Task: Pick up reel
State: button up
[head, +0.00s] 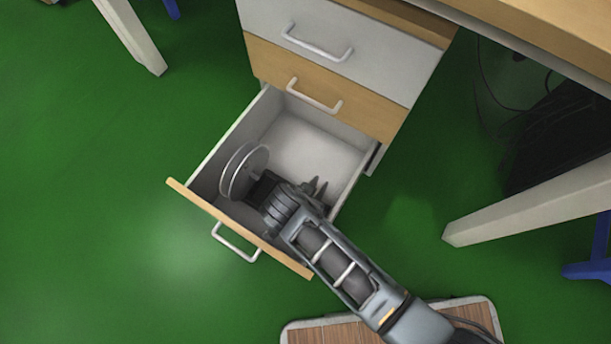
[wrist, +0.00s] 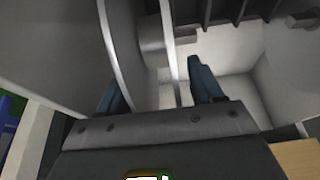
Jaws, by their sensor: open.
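The grey reel (head: 238,176), with two round flanges, stands on edge inside the open bottom drawer (head: 305,158), towards its left front side. My gripper (head: 256,183) reaches down into the drawer from the lower right, close to the reel's right side. In the wrist view, my gripper (wrist: 155,82) is open. Thin flange edges of the reel (wrist: 122,62) and part of its hub show between the two dark blue fingers. I cannot tell whether either finger touches the reel. The reel's lower part is hidden.
A dark object with upright prongs (head: 318,187) shows in the drawer beside my wrist. The drawer front (head: 195,204) and side walls surround my gripper. The cabinet (head: 330,75) rises behind. Green floor (head: 90,190) is open at left.

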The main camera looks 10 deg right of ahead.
grip_shut()
dwell(0.5)
jog(key=shift+r, duration=0.1)
